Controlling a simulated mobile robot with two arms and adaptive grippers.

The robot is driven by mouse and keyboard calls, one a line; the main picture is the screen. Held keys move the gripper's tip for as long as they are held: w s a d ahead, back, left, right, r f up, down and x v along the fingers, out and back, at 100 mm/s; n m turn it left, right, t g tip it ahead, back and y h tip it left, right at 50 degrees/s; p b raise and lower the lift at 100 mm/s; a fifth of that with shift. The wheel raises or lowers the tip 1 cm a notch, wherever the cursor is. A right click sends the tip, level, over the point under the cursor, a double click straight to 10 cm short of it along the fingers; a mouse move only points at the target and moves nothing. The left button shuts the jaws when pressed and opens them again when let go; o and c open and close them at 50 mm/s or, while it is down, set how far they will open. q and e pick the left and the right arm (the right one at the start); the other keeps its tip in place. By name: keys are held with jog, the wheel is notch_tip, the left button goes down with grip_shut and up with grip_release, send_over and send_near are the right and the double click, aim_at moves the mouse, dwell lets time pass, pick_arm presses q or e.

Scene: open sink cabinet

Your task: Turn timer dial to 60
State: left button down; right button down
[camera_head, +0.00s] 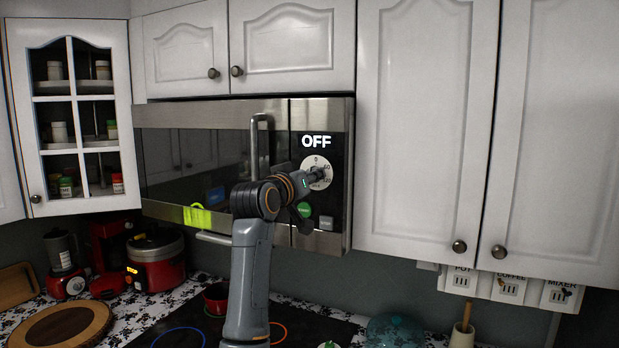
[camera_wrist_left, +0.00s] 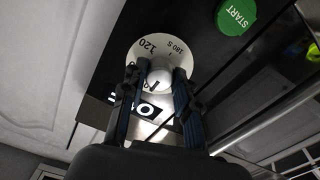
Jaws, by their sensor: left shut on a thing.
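The timer dial (camera_head: 316,162) is a round white plate on the black control panel of the microwave (camera_head: 190,155). The display above it reads OFF. My left gripper (camera_head: 311,178) is at the dial and covers part of it. In the left wrist view, the two dark fingers (camera_wrist_left: 157,78) are shut on the white knob (camera_wrist_left: 158,72) in the middle of the dial, one on each side. The marks 120 and 180 S show on the dial plate in that view. My right gripper is not in view.
A green START button (camera_head: 304,210) and a grey button (camera_head: 326,223) sit below the dial. A vertical door handle (camera_head: 255,145) stands out to the left of the panel. White cabinets (camera_head: 430,120) flank the microwave. A cooktop (camera_head: 190,325) and red appliances are below.

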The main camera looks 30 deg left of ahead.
pick_arm(q)
jog(key=shift+m, duration=0.4)
jog(key=shift+r+m, duration=0.1)
jog(key=shift+m, duration=5.5)
jog(key=c, duration=1)
grip_release()
jog(key=shift+s, duration=0.1)
